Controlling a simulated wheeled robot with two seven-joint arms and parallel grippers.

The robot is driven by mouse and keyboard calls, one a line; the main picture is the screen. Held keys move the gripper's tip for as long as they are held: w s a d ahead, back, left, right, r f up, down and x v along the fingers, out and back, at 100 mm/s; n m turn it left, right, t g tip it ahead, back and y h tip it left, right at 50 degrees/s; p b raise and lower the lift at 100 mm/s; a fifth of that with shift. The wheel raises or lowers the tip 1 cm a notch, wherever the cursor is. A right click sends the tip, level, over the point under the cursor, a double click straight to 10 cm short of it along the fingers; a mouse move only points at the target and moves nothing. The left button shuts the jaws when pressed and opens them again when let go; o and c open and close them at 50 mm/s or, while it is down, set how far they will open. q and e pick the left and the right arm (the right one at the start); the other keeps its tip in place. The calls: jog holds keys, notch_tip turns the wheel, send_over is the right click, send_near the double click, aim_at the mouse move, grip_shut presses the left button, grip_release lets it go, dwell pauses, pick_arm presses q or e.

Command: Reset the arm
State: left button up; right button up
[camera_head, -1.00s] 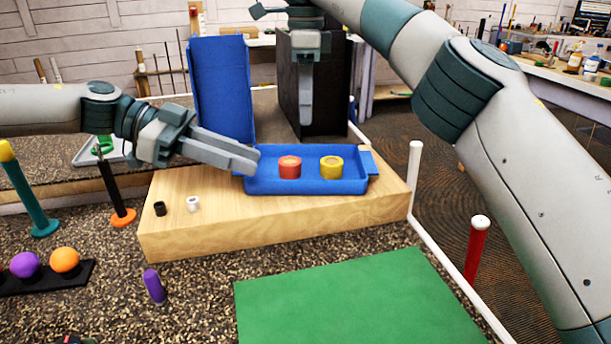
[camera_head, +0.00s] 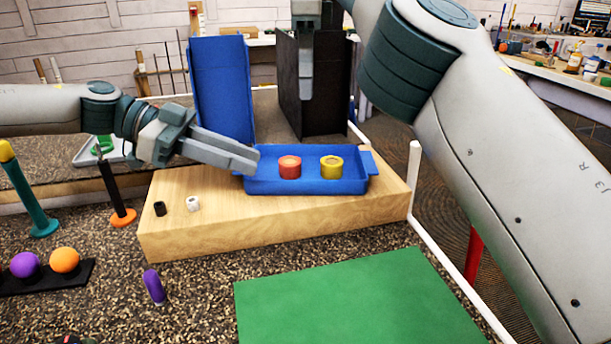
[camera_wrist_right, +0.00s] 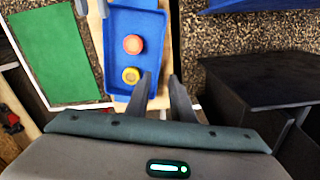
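My left gripper (camera_head: 250,162) reaches in from the left, its fingertips just over the left end of the blue tray (camera_head: 270,186). Its two fingers look apart and hold nothing visible. My right gripper (camera_head: 305,88) hangs pointing down in front of the black box, behind the tray. In the right wrist view its fingers (camera_wrist_right: 163,90) are spread with nothing between them. An orange-red ring (camera_head: 290,167) and a yellow ring (camera_head: 331,167) sit in the tray, and both show in the right wrist view (camera_wrist_right: 133,44).
The tray rests on a wooden block (camera_head: 230,228). An upright blue panel (camera_head: 222,90) and a black box (camera_head: 328,85) stand behind. A green mat (camera_head: 350,300) lies in front. A white post (camera_head: 414,165) stands at right. Small black and white pieces sit on the block's left.

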jog(key=shift+f, duration=0.15)
dwell(0.4)
jog(key=shift+f, duration=2.5)
